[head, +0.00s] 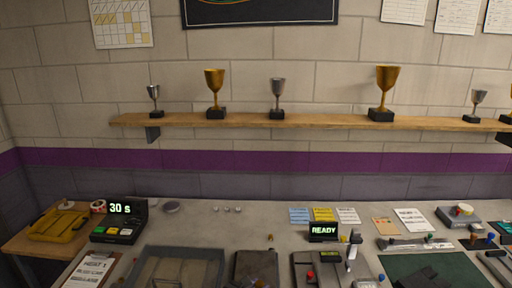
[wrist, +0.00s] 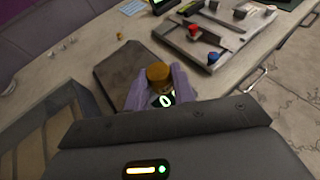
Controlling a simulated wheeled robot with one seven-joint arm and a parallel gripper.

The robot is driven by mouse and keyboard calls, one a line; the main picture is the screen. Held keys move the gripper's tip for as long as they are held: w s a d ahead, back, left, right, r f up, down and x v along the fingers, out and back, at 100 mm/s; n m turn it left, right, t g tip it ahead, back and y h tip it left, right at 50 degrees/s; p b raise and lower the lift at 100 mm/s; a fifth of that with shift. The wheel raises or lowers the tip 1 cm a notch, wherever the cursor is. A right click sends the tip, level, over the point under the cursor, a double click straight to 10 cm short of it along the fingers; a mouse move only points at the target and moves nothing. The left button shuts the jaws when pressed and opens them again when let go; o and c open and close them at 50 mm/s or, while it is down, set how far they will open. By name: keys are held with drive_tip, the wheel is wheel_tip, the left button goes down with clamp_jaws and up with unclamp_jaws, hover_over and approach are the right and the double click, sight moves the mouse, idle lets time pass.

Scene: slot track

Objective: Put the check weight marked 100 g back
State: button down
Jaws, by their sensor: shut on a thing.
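My gripper (wrist: 160,90) is shut on a brass-coloured cylindrical weight (wrist: 158,72) in the wrist view. Its marking cannot be read. The weight is between the pale purple fingers, over or near a dark flat plate (wrist: 118,72); I cannot tell whether it touches anything below. A lit "0" display (wrist: 165,101) shows between the fingers, partly hidden. The dark plate also shows at the bottom of the head view (head: 255,264). A smaller brass piece (wrist: 120,36) stands on the bench behind the plate; it also shows in the head view (head: 270,237).
A grey tray (head: 215,258) lies left of the plate. A track fixture with a red knob (wrist: 195,31) stands to the right, below a "READY" display (head: 323,232). Several small silver pieces (head: 226,209) sit farther back. A "30 s" timer (head: 120,220) is at left.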

drive_tip(key=shift+m+g+h, duration=0.8)
drive_tip(key=shift+m+h, duration=0.1)
drive_tip(key=d+f, duration=0.2)
drive_tip(key=d, duration=0.1)
drive_tip(key=s+d+f, duration=0.1)
drive_tip(key=d+f, duration=0.1)
drive_tip(key=s+d+f, duration=0.1)
drive_tip(key=d+f, duration=0.1)
drive_tip(key=d, duration=0.1)
drive_tip(key=shift+d+f, duration=0.3)
drive_tip(key=shift+f, duration=0.1)
drive_tip(key=s+d+f+m+g+h, duration=0.1)
drive_tip(key=s+d+f, duration=0.2)
drive_tip(key=d, duration=0.3)
drive_tip(key=shift+s+d+f+m, duration=0.2)
drive_tip(key=shift+f+m, duration=0.1)
drive_tip(key=shift+f, duration=0.15)
drive_tip(key=shift+w+d, duration=0.1)
drive_tip(key=shift+d, duration=0.05)
